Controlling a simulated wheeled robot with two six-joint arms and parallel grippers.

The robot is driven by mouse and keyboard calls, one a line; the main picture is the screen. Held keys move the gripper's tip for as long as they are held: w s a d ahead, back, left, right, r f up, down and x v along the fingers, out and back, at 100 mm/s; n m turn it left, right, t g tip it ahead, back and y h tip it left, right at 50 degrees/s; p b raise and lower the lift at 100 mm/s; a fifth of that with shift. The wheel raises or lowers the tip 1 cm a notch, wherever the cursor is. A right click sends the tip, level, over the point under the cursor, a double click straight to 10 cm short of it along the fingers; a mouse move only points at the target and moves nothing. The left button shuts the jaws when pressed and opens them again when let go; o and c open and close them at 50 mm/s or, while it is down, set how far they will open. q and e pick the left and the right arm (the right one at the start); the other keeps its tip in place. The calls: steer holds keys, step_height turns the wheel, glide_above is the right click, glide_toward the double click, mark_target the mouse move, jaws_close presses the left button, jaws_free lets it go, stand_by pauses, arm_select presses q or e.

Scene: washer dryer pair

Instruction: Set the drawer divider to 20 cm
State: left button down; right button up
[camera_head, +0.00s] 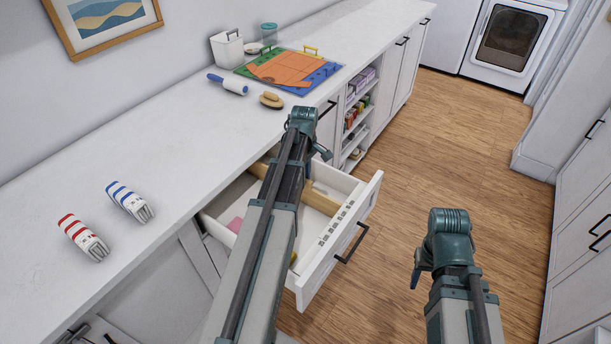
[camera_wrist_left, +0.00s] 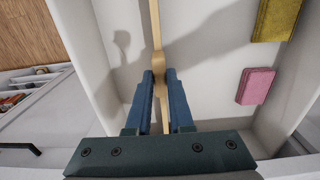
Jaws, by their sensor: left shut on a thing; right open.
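The drawer (camera_head: 332,258) stands pulled out below the counter, with a row of dark marks along its front rim (camera_head: 337,222). The wooden divider (camera_head: 321,201) spans the drawer as a light strip; my left arm hides part of it. In the left wrist view, the divider (camera_wrist_left: 156,25) has a rounded grip, and my left gripper (camera_wrist_left: 159,78) is shut on it there. In the head view the left fingers are mostly hidden behind the arm. The divider's exact setting is too small to read. My right gripper (camera_head: 416,277) is open and empty, over the floor right of the drawer.
A pink item (camera_wrist_left: 256,86) and a yellow item (camera_wrist_left: 277,18) lie in the drawer. The wooden floor (camera_head: 465,150) is clear.

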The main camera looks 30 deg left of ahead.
arm_select(q)
steer(key=s, duration=0.9)
steer(key=shift+s+a, duration=0.3)
steer(key=shift+a, duration=0.1)
steer(key=c, duration=0.8)
jaws_free()
step_height(320, 180, up, 14)
steer(key=p, duration=1.4)
steer(key=shift+f, duration=0.1)
